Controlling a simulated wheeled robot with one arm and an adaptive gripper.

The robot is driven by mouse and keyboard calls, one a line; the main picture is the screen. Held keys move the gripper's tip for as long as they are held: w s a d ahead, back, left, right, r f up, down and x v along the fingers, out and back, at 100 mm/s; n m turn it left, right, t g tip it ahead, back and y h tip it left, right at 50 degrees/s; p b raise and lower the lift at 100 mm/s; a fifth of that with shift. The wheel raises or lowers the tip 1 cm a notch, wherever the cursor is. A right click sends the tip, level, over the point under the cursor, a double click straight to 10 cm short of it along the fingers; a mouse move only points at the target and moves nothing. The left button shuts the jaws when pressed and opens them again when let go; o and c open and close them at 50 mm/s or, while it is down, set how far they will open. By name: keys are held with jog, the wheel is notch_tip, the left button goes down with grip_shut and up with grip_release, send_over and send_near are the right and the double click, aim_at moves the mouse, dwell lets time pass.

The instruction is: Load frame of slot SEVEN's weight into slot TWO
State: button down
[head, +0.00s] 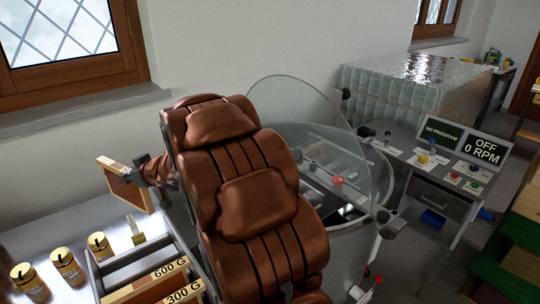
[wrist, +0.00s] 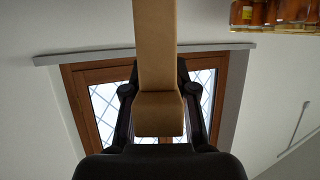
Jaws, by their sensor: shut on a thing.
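My gripper (head: 146,176) is at the left in the head view, shut on a wooden frame (head: 122,189) with a dark brown panel. It holds the frame raised above the left bench. In the wrist view the light wooden bar of the held frame (wrist: 157,60) runs between the two dark fingers (wrist: 158,110). No weight mark is readable on it. A rack (head: 128,262) at lower left shows frame bars labelled 600 G (head: 165,273) and 300 G (head: 183,294). A round machine with a clear lid (head: 325,150) stands right of centre. Slot numbers TWO and SEVEN are not readable.
Several yellow-lidded jars (head: 64,262) stand on the left bench (head: 50,228). My brown arm hides much of the machine. A control desk at right has a screen reading OFF, 0 RPM (head: 484,152) and one reading NO PROGRAM (head: 442,131). Stacked glass jars (head: 400,95) stand behind.

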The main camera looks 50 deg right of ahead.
jog(key=s+d+f+m+g+h+b, duration=0.25)
jog(key=d+m+h+b, duration=0.35)
jog(key=d, duration=1)
jog(key=s+d+f+m+g+h+b, duration=0.3)
jog(key=d+m+h, duration=0.4)
jog(key=d, duration=0.8)
jog(key=s+d+m+g+h+b, duration=0.1)
jog(key=s+d+m+g+b, duration=0.3)
jog(key=s, duration=0.3)
jog(key=s+d+m+g+h+b, duration=0.1)
jog(key=s+d+m+g+b, duration=0.3)
jog(key=s+g, duration=0.3)
jog(key=shift+d+r+m+b, duration=0.25)
jog(key=shift+r+m+b, duration=0.2)
jog(key=shift+m, duration=0.35)
jog(key=shift+g, duration=0.25)
